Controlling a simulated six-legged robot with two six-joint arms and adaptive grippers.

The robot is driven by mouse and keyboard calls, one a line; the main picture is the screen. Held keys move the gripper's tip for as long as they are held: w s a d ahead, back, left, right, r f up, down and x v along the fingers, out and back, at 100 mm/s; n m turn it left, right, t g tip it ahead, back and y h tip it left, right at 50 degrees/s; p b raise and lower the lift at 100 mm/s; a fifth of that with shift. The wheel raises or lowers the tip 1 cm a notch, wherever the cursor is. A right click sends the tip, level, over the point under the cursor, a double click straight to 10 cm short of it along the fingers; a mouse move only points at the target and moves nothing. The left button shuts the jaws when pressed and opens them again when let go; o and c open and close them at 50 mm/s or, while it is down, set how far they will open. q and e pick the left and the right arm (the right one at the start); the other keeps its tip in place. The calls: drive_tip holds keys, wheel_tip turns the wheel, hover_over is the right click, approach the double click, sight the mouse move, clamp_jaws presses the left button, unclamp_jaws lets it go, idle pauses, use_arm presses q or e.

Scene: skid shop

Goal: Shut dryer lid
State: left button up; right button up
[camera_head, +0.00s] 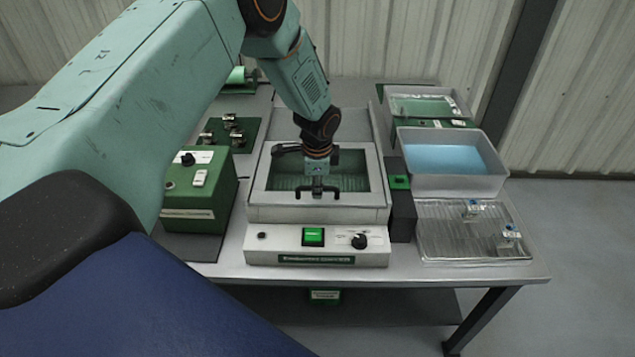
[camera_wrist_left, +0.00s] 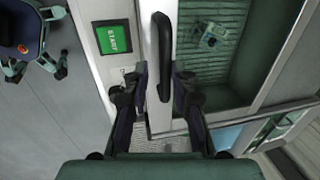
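The dryer (camera_head: 375,258) stands in the middle of the table, its front panel carrying a green START button and a black knob. Its pale-framed lid (camera_head: 262,180) has a dark window and lies about flat over the body; I cannot tell if a small gap is left. A black bar handle (camera_wrist_left: 162,40) is on the lid's front edge. My left gripper (camera_head: 317,187) reaches down to it from above. My right gripper is not in view.
A green control box (camera_head: 200,195) stands left of the dryer. A tub of blue liquid (camera_head: 450,165) and a wire rack (camera_head: 455,230) with small parts are at the right. A green-lined tray (camera_head: 425,107) is behind. The table's front edge is clear.

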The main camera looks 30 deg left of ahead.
use_arm(q)
drive_tip(key=shift+o, duration=0.6)
drive_tip(key=shift+w+r, duration=0.1)
wheel_tip(320, 180, up, 12)
drive_tip(key=s+d, duration=0.1)
drive_tip(key=s, duration=0.1)
drive_tip(key=shift+d+f, duration=0.15)
drive_tip(key=shift+f, duration=0.05)
